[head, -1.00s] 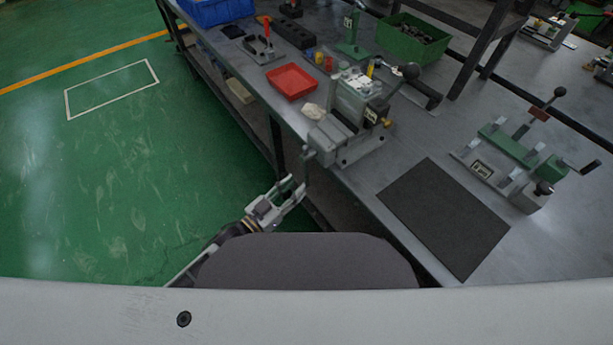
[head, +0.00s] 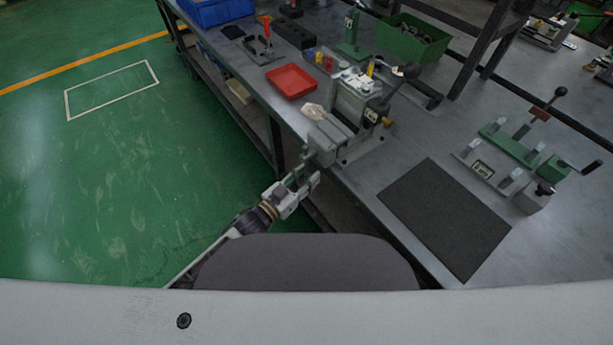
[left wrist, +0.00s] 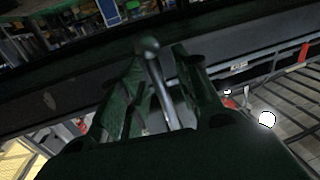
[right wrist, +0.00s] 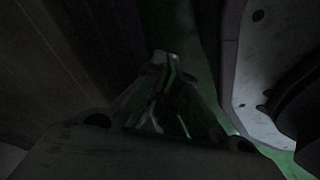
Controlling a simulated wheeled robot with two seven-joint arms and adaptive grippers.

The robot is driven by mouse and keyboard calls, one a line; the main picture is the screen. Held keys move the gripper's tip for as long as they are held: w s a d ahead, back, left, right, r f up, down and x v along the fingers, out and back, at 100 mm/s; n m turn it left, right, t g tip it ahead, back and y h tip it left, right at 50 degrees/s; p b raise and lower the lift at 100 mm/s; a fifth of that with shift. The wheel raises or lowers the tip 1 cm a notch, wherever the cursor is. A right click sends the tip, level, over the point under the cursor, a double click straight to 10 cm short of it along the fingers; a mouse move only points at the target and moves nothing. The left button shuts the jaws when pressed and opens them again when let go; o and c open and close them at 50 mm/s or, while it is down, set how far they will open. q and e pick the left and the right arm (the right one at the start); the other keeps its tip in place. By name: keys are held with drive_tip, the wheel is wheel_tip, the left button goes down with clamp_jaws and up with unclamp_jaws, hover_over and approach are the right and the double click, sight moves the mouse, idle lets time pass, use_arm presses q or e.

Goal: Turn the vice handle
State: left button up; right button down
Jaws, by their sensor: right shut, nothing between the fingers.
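The grey vice (head: 332,137) stands at the near edge of the bench with a light valve block (head: 356,90) in it. Its handle, a thin metal bar (left wrist: 158,85) with a ball end, shows in the left wrist view between my left gripper's two fingers. My left gripper (head: 306,179) is open at the vice's front end, just off the bench edge. A gap shows beside the bar, and whether either finger touches it is unclear. My right gripper (right wrist: 164,60) is shut and empty in the dark right wrist view; it is out of the head view.
A green bin (head: 413,39) stands behind. Open floor lies left of the bench.

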use_arm(q)
clamp_jaws()
use_arm(e)
drive_tip(key=shift+s+f, duration=0.1)
drive_tip(key=shift+s, duration=0.55)
